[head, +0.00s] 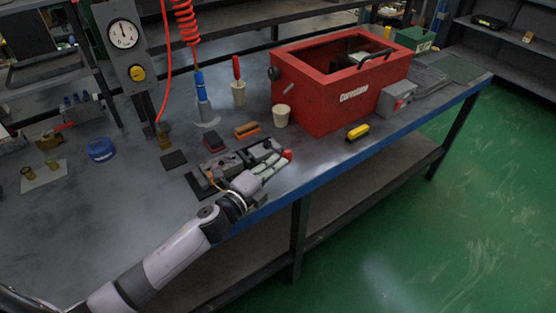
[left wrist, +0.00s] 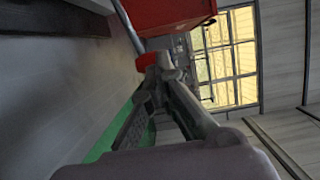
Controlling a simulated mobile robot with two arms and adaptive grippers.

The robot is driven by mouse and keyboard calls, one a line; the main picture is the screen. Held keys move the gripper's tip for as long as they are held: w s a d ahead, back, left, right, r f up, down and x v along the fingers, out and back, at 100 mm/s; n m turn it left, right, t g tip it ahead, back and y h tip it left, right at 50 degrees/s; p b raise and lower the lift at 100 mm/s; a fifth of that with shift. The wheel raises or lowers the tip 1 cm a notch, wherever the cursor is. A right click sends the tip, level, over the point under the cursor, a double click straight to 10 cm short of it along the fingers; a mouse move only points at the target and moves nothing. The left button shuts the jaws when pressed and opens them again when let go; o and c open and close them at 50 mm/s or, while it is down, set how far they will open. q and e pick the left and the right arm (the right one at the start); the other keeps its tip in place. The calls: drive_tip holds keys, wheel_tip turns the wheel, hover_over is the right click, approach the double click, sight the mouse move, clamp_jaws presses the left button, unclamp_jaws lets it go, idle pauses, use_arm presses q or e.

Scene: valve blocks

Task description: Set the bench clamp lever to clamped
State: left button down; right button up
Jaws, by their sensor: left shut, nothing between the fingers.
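The bench clamp (head: 203,182) is a dark block assembly near the bench's front edge, partly hidden behind my left gripper (head: 280,162). Its lever ends in a red knob (head: 288,154), at the right of the clamp. In the left wrist view a thin grey lever rod (left wrist: 128,28) runs down from the top to the red knob (left wrist: 146,62). My left gripper (left wrist: 160,72) is shut and empty, with its fingertips right beside the knob. I cannot tell whether they touch it. My right gripper is not in view.
A red box (head: 330,95) with a grey switch box (head: 397,99) stands behind right. A yellow-black item (head: 357,132), a beige cup (head: 281,115) and an orange-brown brush (head: 247,130) lie near. A red coiled hose (head: 186,22) hangs above. The bench's blue front edge (head: 330,160) is close.

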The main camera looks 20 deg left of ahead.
use_arm(q)
drive_tip(key=shift+w+d, duration=0.15)
drive_tip(key=shift+w, duration=0.3)
drive_tip(key=shift+d, duration=0.15)
